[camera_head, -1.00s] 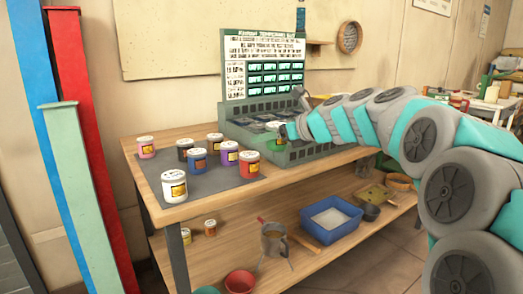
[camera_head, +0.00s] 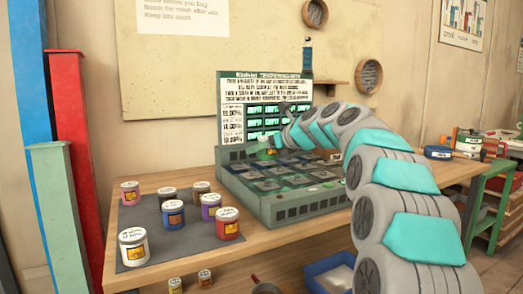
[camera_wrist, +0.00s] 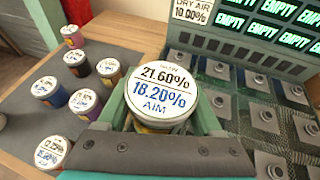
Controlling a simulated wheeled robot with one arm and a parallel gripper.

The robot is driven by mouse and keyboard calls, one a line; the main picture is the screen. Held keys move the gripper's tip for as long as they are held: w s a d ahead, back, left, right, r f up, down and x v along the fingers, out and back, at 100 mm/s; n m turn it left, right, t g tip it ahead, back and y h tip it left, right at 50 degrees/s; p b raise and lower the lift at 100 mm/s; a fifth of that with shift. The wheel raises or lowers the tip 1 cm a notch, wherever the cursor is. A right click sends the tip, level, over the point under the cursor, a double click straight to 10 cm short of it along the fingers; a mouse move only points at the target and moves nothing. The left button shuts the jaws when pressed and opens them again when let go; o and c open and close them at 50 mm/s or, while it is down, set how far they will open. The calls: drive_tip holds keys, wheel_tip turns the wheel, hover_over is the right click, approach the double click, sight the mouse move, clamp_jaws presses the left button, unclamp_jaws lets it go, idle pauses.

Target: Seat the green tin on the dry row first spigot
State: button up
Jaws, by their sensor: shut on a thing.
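My gripper (camera_wrist: 160,140) is shut on a tin with a white lid (camera_wrist: 163,90), seen from above in the wrist view. The lid reads 21.60%, 18.20% and AIM. Its side is mostly hidden, so its green colour is hard to confirm. In the head view my gripper (camera_head: 279,143) is over the far left part of the green tester (camera_head: 283,208), in front of its board. The tin appears held above the deck. Grey spigot plates (camera_wrist: 267,120) stand in rows to its right in the wrist view. A sign (camera_wrist: 192,11) reads DRY AIR 10.00%.
Several other tins, including a red one (camera_head: 228,225) and a white one (camera_head: 133,248), stand on a dark mat (camera_head: 180,240) left of the tester. The upright board (camera_head: 265,110) behind the deck shows EMPTY on its displays. A blue tray (camera_head: 330,275) is below the bench.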

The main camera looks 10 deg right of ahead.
drive_tip(key=b, duration=0.2)
hover_over(262, 183)
drive_tip(key=shift+f, duration=2.85)
drive_tip(key=shift+p, duration=1)
drive_tip(key=shift+f+b, duration=0.3)
drive_tip(key=shift+f, duration=1)
drive_tip(key=o, duration=1.6)
drive_tip(key=shift+s, duration=0.1)
drive_tip(key=v, duration=0.7)
drive_tip(key=shift+s+d, duration=0.15)
drive_tip(key=shift+s, duration=0.15)
